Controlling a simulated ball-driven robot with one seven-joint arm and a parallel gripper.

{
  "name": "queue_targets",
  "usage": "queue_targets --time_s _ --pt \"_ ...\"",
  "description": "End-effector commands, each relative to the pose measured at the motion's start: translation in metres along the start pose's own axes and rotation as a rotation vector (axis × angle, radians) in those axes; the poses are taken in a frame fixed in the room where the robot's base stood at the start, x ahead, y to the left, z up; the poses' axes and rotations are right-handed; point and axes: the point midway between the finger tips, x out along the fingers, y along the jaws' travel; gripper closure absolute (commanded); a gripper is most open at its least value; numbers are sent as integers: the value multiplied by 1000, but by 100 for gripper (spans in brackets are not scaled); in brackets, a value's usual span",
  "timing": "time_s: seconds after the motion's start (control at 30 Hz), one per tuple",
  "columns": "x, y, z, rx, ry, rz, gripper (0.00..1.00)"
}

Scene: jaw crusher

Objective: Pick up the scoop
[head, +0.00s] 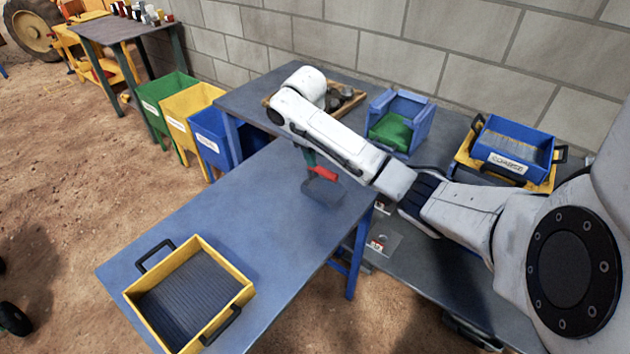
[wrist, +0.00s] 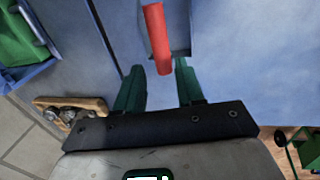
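The scoop has a red handle (head: 324,173) and a dark grey pan (head: 321,191). It lies on the blue table (head: 262,215), near its far right part. In the wrist view the red handle (wrist: 156,35) points toward my gripper, its near end at the gap between the fingertips. My gripper (wrist: 160,68) has two green fingers spread apart, with nothing held between them. In the head view my gripper (head: 309,156) is just beyond the handle, partly hidden by my arm. I cannot tell its exact height above the handle.
A yellow tray (head: 245,291) with black handles sits at the table's near end. On the back bench are a blue box with a green inside (head: 420,124), a wooden tray of rocks (head: 355,98) and a blue bin (head: 510,166). Green, yellow and blue bins stand left. The table's middle is clear.

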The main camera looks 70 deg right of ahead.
Motion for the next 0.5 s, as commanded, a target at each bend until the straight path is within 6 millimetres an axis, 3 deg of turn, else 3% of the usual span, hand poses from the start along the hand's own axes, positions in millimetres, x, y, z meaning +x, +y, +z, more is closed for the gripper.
queue_targets --time_s 0.1,0.5 --pt "18 0 0 0 -2 0 62" --pt "55 -2 0 -1 -3 2 62"
